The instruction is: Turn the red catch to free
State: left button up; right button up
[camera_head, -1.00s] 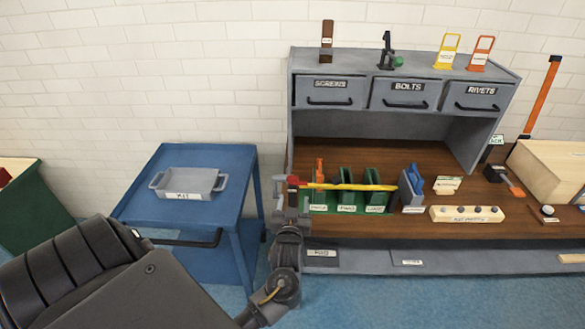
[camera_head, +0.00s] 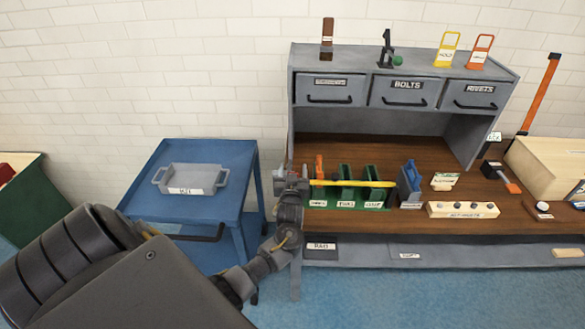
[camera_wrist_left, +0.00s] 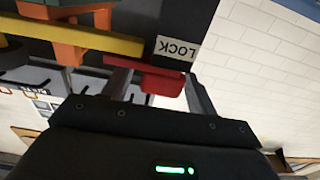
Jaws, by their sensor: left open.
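The red catch (camera_wrist_left: 162,82) shows in the left wrist view as a short red bar below a white LOCK label (camera_wrist_left: 177,48), which reads upside down there. My left gripper (camera_wrist_left: 158,92) is open, with one finger on each side of the catch. I cannot tell whether either finger touches it. A yellow bar (camera_wrist_left: 85,36) runs away from near the catch. In the head view my left gripper (camera_head: 292,178) is at the bench's left edge, by the left end of the yellow bar (camera_head: 345,184). It hides most of the catch there. My right gripper is not in view.
The yellow bar crosses in front of green bins (camera_head: 345,195) on the bench (camera_head: 415,222). A blue cart (camera_head: 232,165) with a grey tray (camera_head: 190,177) stands left of the bench. A blue-and-grey holder (camera_head: 409,185) stands right of the bins.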

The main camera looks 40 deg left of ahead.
pick_arm(q)
jog(key=shift+w+a, duration=0.15)
jog(key=shift+w, duration=0.05)
jog(key=c, duration=1)
